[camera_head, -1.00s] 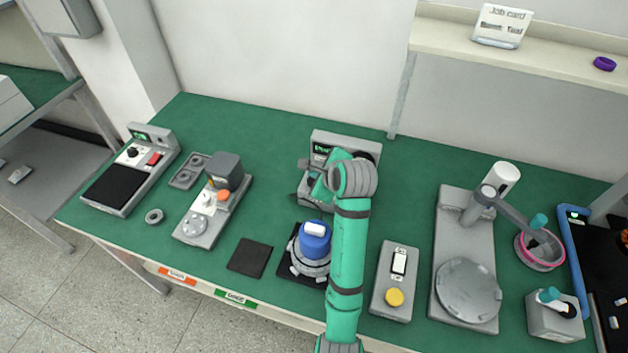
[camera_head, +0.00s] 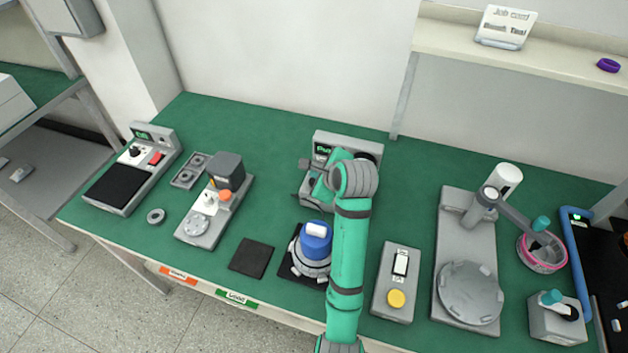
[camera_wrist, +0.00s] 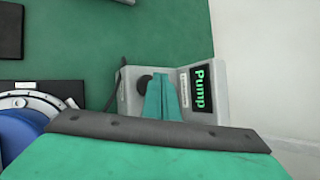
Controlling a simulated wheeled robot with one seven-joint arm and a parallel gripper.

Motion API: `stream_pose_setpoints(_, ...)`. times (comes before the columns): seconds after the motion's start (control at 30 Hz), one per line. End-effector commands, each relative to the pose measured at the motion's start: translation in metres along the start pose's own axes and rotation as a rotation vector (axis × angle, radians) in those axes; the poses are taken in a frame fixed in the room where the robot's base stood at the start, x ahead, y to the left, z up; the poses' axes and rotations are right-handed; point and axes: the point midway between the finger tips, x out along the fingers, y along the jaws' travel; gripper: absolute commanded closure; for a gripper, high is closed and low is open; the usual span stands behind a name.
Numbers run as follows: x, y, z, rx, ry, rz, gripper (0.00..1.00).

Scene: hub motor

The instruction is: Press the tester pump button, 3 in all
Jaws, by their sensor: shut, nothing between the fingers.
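The grey tester (camera_head: 346,140) stands at the back middle of the green bench, partly hidden behind my arm. Its display reads "Pump" in green in the wrist view (camera_wrist: 204,90). A round black part (camera_wrist: 144,84) shows on its base beside my fingers. My gripper (camera_head: 314,191) is over the tester's base; its teal fingers are together and empty in the wrist view (camera_wrist: 161,85). The fingers cover part of the base, and I cannot make out the pump button or whether the fingertips touch it.
A hub motor with a blue top (camera_head: 316,241) stands close in front of the tester, left of my arm. A yellow-button box (camera_head: 396,283) and a grey stand (camera_head: 468,230) are to the right. A black pad (camera_head: 251,257) lies to the left. Open bench lies at back left.

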Motion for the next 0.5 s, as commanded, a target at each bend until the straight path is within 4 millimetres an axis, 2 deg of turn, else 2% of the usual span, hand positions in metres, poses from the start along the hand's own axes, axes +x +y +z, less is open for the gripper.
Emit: stream_pose_setpoints(0.5,0.0023,0.0024,-0.0006,0.0,0.0,0.001,1.0)
